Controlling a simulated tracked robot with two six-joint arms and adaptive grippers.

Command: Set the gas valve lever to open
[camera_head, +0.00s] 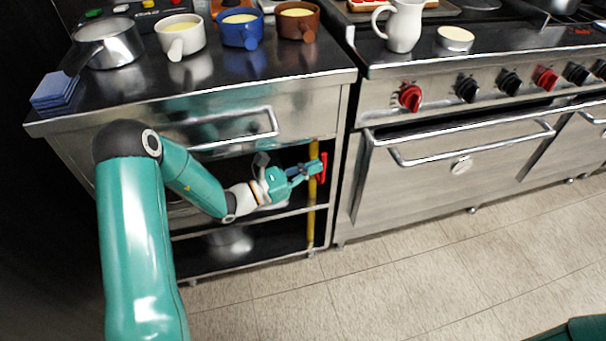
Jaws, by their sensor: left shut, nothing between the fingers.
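The red gas valve lever (324,168) stands upright, roughly in line with the vertical yellow gas pipe (311,225) beside it. Both are at the right end of the open shelf under the left counter. My left gripper (316,167) is shut and empty. Its fingertips reach across the front of the pipe and are right beside the lever's left side; I cannot tell whether they touch it. The fingers hide part of the pipe and the valve body. My right gripper is out of view.
A lower shelf with a metal pot (229,240) lies below my left arm. The oven range (440,165) stands to the right. The tiled floor in front is clear.

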